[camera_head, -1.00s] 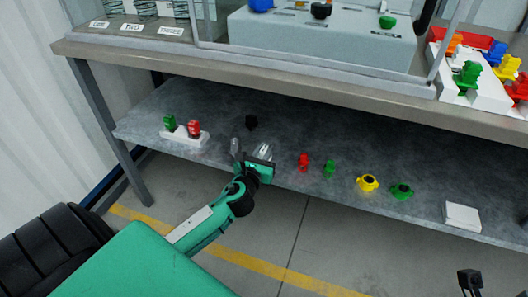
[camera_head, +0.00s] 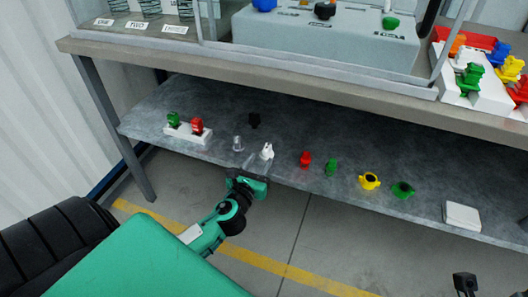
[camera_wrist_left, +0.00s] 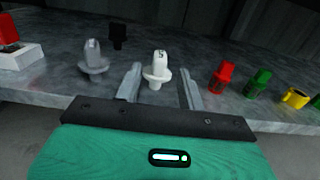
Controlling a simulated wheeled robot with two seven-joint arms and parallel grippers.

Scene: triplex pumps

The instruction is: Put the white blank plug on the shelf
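The white blank plug (camera_head: 267,151) stands upright on the grey lower shelf (camera_head: 330,136). In the left wrist view the white plug (camera_wrist_left: 158,70) has a dark mark on its top and sits at the tips of my two spread fingers, with gaps on both sides. My left gripper (camera_head: 262,164) is open at the shelf's front edge, just in front of the plug. A grey plug (camera_head: 238,143) stands to its left; it also shows in the left wrist view (camera_wrist_left: 94,58). A dark part at the lower right may be my right gripper (camera_head: 466,284); its fingers cannot be made out.
On the shelf are a black plug (camera_head: 254,120), a white block (camera_head: 187,133) with green and red plugs, and red (camera_head: 305,159), green (camera_head: 331,167), yellow (camera_head: 369,181) and dark green (camera_head: 403,190) parts. A white block (camera_head: 462,215) lies at right. The tabletop (camera_head: 300,75) overhangs the shelf.

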